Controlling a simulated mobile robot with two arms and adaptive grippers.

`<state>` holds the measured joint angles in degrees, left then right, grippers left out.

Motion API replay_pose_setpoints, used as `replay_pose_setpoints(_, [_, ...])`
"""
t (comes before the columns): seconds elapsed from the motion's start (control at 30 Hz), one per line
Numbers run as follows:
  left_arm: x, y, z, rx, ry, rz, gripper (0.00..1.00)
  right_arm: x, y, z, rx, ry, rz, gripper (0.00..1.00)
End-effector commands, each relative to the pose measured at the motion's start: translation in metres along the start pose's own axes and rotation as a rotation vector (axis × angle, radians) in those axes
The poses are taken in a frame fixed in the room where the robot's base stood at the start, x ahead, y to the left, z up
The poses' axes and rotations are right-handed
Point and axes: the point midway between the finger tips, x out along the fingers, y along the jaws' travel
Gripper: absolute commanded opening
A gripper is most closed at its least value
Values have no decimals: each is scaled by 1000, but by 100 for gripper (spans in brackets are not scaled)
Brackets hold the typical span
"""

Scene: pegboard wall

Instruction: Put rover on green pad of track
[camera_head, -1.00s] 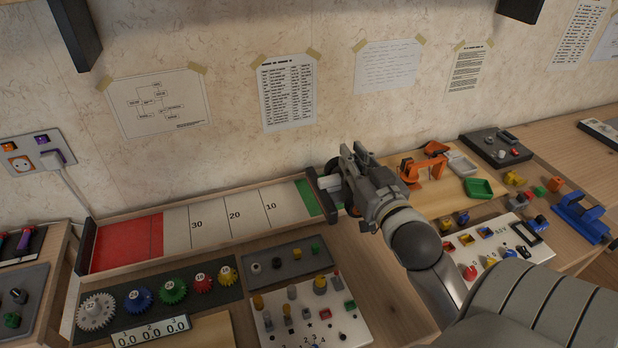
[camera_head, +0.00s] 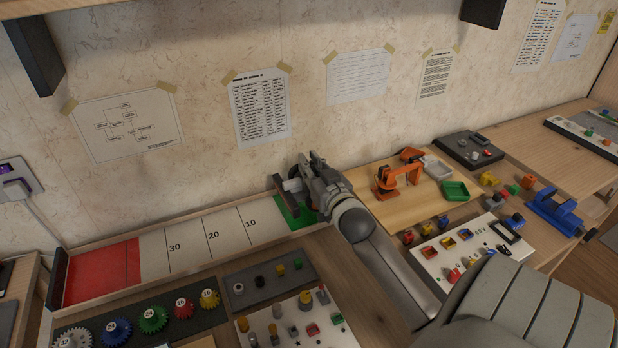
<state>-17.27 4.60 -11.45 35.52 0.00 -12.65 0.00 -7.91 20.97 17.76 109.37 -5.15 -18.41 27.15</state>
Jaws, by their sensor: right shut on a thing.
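The track is a long tray with a red zone (camera_head: 98,272) at the left, white strips marked 30, 20 and 10, and a green pad (camera_head: 297,219) at its right end. My right gripper (camera_head: 294,190) is at the green pad end, shut on the rover (camera_head: 287,184). Only a small grey and dark part of the rover shows; the gripper hides the rest. I cannot tell whether its wheels touch the pad. My left gripper is not in view.
A gear panel (camera_head: 215,310) and switch boards (camera_head: 262,283) lie in front of the track. To the right are an orange arm model (camera_head: 391,178), a green tray (camera_head: 455,191) and a white button panel (camera_head: 468,258). The wall stands close behind the track.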

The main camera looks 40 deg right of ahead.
Motion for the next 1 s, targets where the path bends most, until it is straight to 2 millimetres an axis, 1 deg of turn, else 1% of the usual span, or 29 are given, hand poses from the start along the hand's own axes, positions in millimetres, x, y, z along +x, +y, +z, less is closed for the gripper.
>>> replay_pose_setpoints(0.17, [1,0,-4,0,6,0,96,8,1,6,-1,7,-1,0])
replay_pose_setpoints(0.27, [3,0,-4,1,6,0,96,13,2,14,-1,5,-1,0])
replay_pose_setpoints(0.3, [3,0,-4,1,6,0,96,12,2,22,1,1,-1,0])
replay_pose_setpoints(0.4, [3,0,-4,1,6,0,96,12,2,36,0,2,-1,0])
replay_pose_setpoints(0.5, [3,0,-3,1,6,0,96,12,2,42,-1,4,-1,0])
replay_pose_setpoints(0.77, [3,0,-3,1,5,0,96,12,2,43,-1,6,-2,0])
replay_pose_setpoints(0.87, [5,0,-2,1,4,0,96,12,2,46,-1,5,-2,0])
replay_pose_setpoints(0.9, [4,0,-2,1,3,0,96,12,2,48,-1,1,-1,19])
replay_pose_setpoints(1.0, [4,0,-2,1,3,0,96,12,2,48,-1,0,-1,32])
